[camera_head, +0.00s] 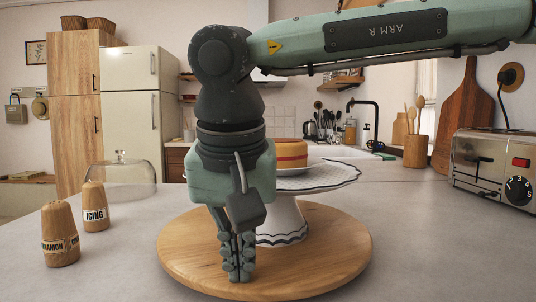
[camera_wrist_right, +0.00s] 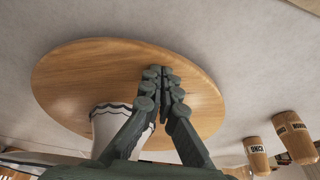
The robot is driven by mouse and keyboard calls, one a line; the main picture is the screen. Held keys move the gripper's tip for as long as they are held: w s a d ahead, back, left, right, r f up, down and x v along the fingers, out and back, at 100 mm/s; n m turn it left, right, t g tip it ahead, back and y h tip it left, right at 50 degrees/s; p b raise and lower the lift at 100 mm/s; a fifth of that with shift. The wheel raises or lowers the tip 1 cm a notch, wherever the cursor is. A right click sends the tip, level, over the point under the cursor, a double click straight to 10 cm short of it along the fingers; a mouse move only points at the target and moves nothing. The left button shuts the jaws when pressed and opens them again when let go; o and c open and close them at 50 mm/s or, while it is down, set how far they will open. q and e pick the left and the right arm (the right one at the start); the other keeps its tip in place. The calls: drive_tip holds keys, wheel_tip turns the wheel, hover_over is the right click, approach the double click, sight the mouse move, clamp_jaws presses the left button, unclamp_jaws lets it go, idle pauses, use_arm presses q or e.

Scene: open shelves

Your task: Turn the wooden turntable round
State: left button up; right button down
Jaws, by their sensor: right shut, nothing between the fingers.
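The wooden turntable (camera_head: 330,262) is a round disc lying on the grey counter. It also shows in the right wrist view (camera_wrist_right: 75,85). A white cake stand (camera_head: 283,220) with a dark trimmed edge stands on it, bearing a cake (camera_head: 291,153) on a plate. My right gripper (camera_head: 238,277) points down over the front left part of the turntable, with its fingers shut and empty. The fingertips (camera_wrist_right: 165,72) are at or just above the wood; I cannot tell whether they touch. My arm hides part of the cake stand and cake. My left gripper is not in view.
Two wooden shakers, one labelled icing (camera_head: 95,207) and one cinnamon (camera_head: 60,235), stand left of the turntable. A glass dome (camera_head: 120,180) is behind them. A toaster (camera_head: 492,172) stands at the right. The counter between turntable and toaster is clear.

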sight(213, 273)
drive_tip(key=shift+a, duration=0.35)
drive_tip(key=shift+w+a, duration=0.1)
drive_tip(key=shift+w+a+f+p, duration=0.15)
drive_tip(key=shift+a+p, duration=0.15)
drive_tip(key=shift+a, duration=0.35)
drive_tip(key=shift+a, duration=0.1)
drive_tip(key=shift+w+a+p, duration=0.3)
drive_tip(key=shift+a+p, duration=0.1)
drive_tip(key=shift+a, duration=0.25)
drive_tip(key=shift+r, duration=0.2)
wheel_tip(213, 273, up, 5)
drive_tip(key=p, duration=0.4)
